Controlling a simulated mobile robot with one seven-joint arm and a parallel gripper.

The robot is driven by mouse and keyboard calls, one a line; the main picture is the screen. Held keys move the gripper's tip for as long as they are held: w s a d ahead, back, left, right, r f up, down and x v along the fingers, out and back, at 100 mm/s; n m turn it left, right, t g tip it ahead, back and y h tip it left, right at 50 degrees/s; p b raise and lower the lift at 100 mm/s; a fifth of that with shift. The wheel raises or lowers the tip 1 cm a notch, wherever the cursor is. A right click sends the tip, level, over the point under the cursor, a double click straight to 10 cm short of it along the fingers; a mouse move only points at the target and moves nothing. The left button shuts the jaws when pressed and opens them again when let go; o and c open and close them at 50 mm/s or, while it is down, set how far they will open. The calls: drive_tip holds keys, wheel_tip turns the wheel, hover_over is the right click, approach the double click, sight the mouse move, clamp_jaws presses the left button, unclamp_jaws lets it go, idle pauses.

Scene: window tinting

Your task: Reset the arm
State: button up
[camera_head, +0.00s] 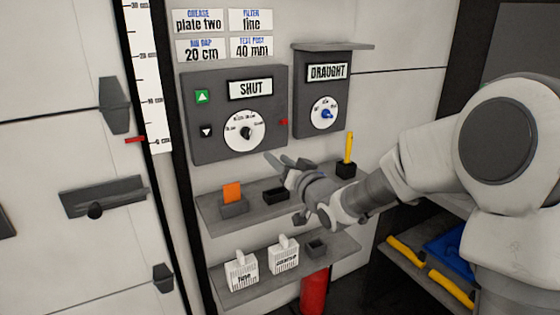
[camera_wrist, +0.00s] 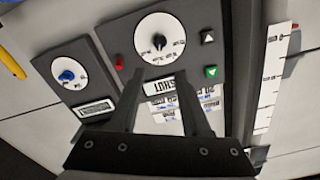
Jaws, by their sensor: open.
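My arm reaches in from the right in the head view. My gripper (camera_head: 279,162) is open and empty, in front of the lower edge of the SHUT panel (camera_head: 190,125) and above the upper shelf. In the wrist view my gripper (camera_wrist: 160,82) shows two dark fingers spread apart with nothing between them. The SHUT panel's dial (camera_wrist: 159,39) and its label lie beyond the fingertips. I cannot tell how far the fingertips are from the panel.
The DRAUGHT box (camera_head: 318,95) with a blue knob is right of the panel. Below, the upper shelf (camera_head: 215,215) holds an orange block (camera_head: 232,192) and a yellow stick (camera_head: 349,147). The lower shelf (camera_head: 330,245) holds two white cartons. A red cylinder (camera_head: 314,291) stands underneath.

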drive_tip(key=s+d+r+m+g+h+p, duration=0.1)
drive_tip(key=s+d+r+g+h+p, duration=0.1)
drive_tip(key=s+d+r+h+p, duration=0.45)
drive_tip(key=s+d+r+g+h+p, duration=0.1)
drive_tip(key=s+d+r+g+h, duration=0.15)
drive_tip(key=s+d, duration=0.7)
drive_tip(key=s+d+g+p, duration=0.2)
drive_tip(key=s, duration=0.7)
drive_tip(key=s+d+m+g+h+p, duration=0.1)
drive_tip(key=s+d+g+p, duration=0.1)
drive_tip(key=s, duration=0.8)
drive_tip(key=shift+s+d+g, duration=0.25)
drive_tip(key=shift+d+g, duration=0.05)
drive_tip(key=shift+g, duration=0.15)
drive_tip(key=shift+a, duration=0.2)
